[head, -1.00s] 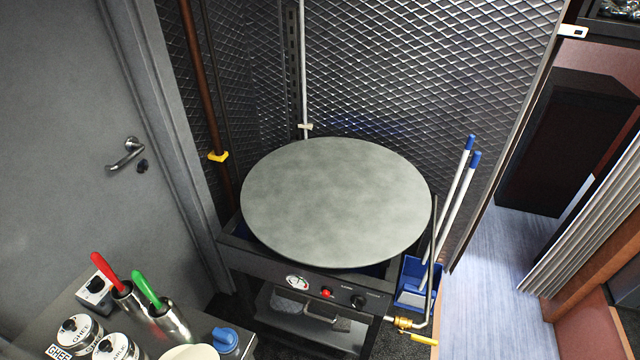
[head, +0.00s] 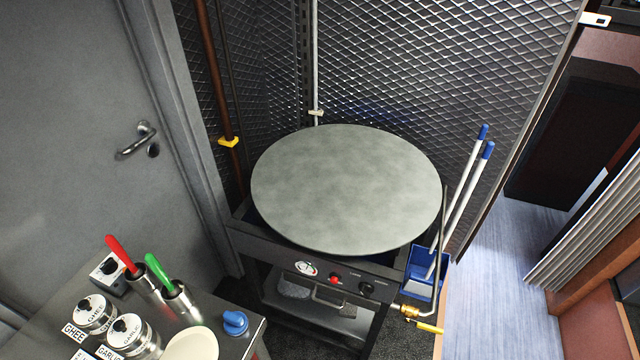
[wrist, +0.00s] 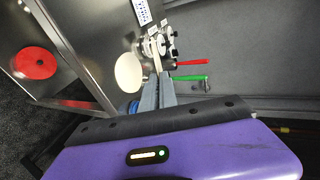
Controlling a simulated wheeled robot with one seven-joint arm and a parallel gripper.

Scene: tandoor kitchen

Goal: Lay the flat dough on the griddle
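The griddle (head: 345,190) is a large round grey plate on a dark stand in the middle of the head view. Its top is bare. A pale cream round thing (head: 190,346) lies at the counter's front edge, cut off by the frame. It also shows in the wrist view (wrist: 129,72), left of the fingertips. I cannot tell whether it is the flat dough or a dish.
The counter (head: 60,330) holds ghee and garlic tins (head: 96,312), red- and green-handled tools (head: 160,270) in steel cups and a blue knob (head: 235,322). A red disc (wrist: 35,63) lies on steel in the wrist view. White poles (head: 465,205) stand right of the griddle.

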